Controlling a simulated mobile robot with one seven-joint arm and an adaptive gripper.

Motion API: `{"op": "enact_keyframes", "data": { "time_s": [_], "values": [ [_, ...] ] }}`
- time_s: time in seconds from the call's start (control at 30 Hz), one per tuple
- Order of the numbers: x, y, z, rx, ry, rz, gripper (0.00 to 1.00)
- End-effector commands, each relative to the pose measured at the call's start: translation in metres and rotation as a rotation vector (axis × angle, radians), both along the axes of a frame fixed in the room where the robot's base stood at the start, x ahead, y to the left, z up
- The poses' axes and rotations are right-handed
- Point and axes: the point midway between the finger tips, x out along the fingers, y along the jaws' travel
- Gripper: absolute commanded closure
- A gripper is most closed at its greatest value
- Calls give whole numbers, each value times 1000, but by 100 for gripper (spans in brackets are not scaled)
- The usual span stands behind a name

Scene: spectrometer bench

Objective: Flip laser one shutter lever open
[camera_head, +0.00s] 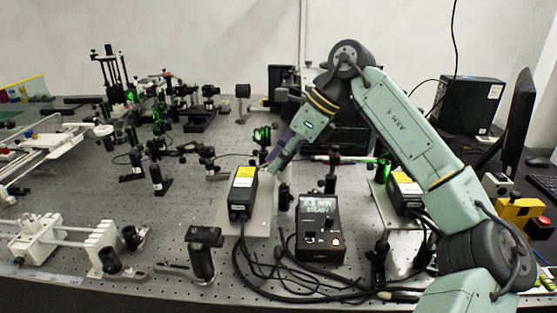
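A black laser box (241,204) with a yellow label stands on a light plate left of centre. A second, similar laser box (401,196) stands on a raised plate to the right. I cannot tell from markings which is laser one. My gripper (273,164) reaches down and left, its tips close to the far end of the left laser box. Contact cannot be made out, and whether the fingers are open or shut is too small to tell. No shutter lever can be made out; the area at the fingertips is partly hidden.
A black control box (320,230) with a display stands in front of my arm, with black cables (265,268) around it. Optic posts crowd the back left. A dark clamp post (204,250) stands front left. A monitor (514,125) is at the right.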

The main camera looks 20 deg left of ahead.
Motion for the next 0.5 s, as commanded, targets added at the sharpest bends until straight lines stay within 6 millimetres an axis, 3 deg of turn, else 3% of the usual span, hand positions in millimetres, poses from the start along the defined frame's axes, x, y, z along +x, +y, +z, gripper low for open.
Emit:
{"op": "enact_keyframes", "data": {
  "time_s": [0.33, 0.5],
  "values": [
    [0, -1, 2, -1, 0, 0, 79],
    [4, -12, 20, -1, -3, -1, 79]
  ]
}}
